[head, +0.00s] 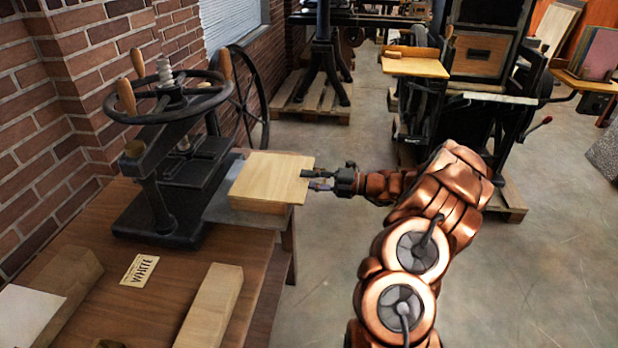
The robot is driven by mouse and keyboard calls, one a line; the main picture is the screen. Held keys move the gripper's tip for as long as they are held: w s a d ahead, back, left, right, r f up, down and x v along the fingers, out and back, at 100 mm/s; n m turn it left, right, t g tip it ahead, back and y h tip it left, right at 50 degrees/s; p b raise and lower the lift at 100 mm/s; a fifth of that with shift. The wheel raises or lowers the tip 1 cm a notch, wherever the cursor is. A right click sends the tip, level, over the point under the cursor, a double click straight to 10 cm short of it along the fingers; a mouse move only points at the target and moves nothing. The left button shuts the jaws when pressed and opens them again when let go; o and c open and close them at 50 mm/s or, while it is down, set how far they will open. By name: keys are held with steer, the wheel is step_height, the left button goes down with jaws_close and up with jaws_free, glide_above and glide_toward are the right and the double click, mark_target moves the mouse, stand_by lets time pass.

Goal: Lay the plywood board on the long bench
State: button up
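A pale, square plywood board (269,174) lies flat at the far right end of the brown wooden bench (182,268). It rests on a thicker wooden block or stack (258,204), and its right edge overhangs. My gripper (314,180) is at the board's right edge, reaching in from the right. Its two dark fingers are parted, with a gap showing between them, and their tips are at the edge. Whether they touch the board is too small to tell.
A black hand press (170,185) with a large handwheel stands on the bench, left of the board. A small label card (139,270), a long wooden bar (210,306) and a wooden block with white paper (25,315) lie nearer. Another press (480,55) stands behind my arm.

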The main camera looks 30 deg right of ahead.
jaws_close()
stand_by(0.6)
step_height(320, 180, up, 3)
steer(key=p, duration=0.5)
stand_by(0.3)
